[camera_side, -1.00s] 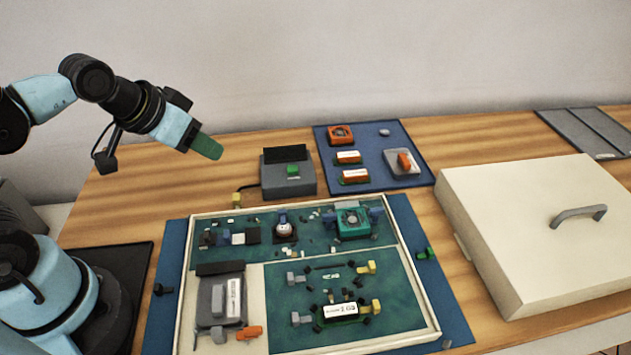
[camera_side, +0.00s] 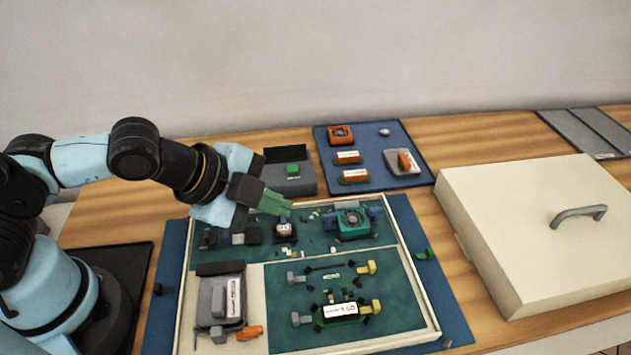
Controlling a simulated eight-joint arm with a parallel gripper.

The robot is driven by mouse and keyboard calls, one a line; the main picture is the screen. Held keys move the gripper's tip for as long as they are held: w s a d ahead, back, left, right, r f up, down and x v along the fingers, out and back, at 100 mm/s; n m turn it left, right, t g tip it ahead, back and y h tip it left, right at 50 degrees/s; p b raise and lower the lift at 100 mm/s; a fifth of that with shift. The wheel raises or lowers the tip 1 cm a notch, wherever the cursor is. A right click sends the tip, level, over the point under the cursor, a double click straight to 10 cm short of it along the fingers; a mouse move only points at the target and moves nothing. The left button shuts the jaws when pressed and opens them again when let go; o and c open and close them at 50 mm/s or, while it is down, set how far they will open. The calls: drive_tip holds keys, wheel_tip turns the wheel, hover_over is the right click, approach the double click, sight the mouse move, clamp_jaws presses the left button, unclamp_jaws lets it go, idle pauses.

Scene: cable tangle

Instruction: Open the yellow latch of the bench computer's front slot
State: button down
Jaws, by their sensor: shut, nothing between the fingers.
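The open bench computer (camera_side: 187,288) lies on a blue mat, with green boards in a cream frame. Its nearer slot holds a green module with a white label (camera_side: 341,311). A yellow latch (camera_side: 375,306) is at the right end of that slot and a grey latch (camera_side: 301,319) at its left end. Another yellow latch (camera_side: 366,268) sits at the right of the farther, empty-looking slot. My gripper (camera_side: 276,203) is shut and empty, with green fingers, above the far part of the computer. It is apart from both yellow latches and hides part of the back board.
A cream lid with a grey handle (camera_side: 580,215) lies at right. A blue tray (camera_side: 376,135) with orange-and-white parts and a grey box (camera_side: 291,186) stand behind. A green fan block (camera_side: 352,222) and a grey drive (camera_side: 213,302) rise inside the frame.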

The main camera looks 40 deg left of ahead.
sight(363, 309)
drive_tip(key=s+d+f+m+g+h, duration=0.1)
drive_tip(key=s+d+f+m+h, duration=0.15)
drive_tip(key=s+d+m, duration=0.65)
drive_tip(key=shift+m, duration=0.8)
drive_tip(key=shift+w+r+x, duration=0.25)
drive_tip(key=shift+w+x, duration=0.05)
drive_tip(key=shift+x, duration=1.5)
drive_tip(key=shift+w+r+x, duration=0.3)
drive_tip(key=shift+x, duration=1.5)
drive_tip(key=shift+w+r+x, duration=0.25)
drive_tip(key=shift+w+x, duration=0.05)
drive_tip(key=shift+x, duration=1.45)
drive_tip(key=shift+d, duration=0.15)
drive_tip(key=shift+w+d, duration=0.7)
drive_tip(key=shift+d, duration=0.05)
drive_tip(key=shift+s+a+r, duration=0.1)
